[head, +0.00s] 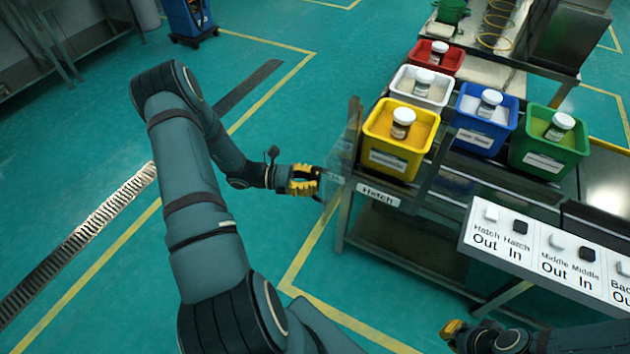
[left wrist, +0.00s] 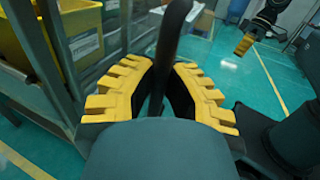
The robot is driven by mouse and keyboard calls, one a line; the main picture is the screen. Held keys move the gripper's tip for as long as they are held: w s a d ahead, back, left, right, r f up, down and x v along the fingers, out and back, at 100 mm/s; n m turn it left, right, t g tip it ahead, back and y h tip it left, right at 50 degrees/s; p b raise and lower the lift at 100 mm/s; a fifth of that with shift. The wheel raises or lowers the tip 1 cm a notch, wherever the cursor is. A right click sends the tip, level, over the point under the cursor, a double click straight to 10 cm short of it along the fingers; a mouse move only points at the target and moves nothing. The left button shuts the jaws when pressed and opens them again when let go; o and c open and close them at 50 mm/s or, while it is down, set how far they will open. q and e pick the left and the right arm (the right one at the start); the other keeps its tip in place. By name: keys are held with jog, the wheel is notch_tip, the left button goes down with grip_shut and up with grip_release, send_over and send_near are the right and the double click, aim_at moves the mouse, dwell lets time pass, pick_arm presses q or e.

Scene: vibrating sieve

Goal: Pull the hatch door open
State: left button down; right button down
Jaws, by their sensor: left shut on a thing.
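The hatch door (head: 343,150) is a clear panel at the left end of the sieve bench, beside the "Hatch" label (head: 378,194). My left gripper (head: 310,180) is at its outer side, shut on the dark door handle. In the left wrist view the handle (left wrist: 172,45) runs as a dark bar between the yellow-padded fingers (left wrist: 160,95). I cannot tell how far the door stands from its frame. My right gripper (head: 453,330) is low at the bottom edge, away from the door; it also shows in the left wrist view (left wrist: 244,45).
Yellow (head: 392,165), white (head: 405,98), red (head: 425,66), blue (head: 465,134) and green (head: 565,170) bins with jars stand on the bench. A button panel (head: 550,250) juts out at the right. The floor (head: 290,110) left of the door is clear.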

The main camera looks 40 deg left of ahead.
pick_arm(q)
jog(key=c, duration=1)
grip_release()
jog(key=v, duration=1.2)
jog(key=shift+s, duration=0.1)
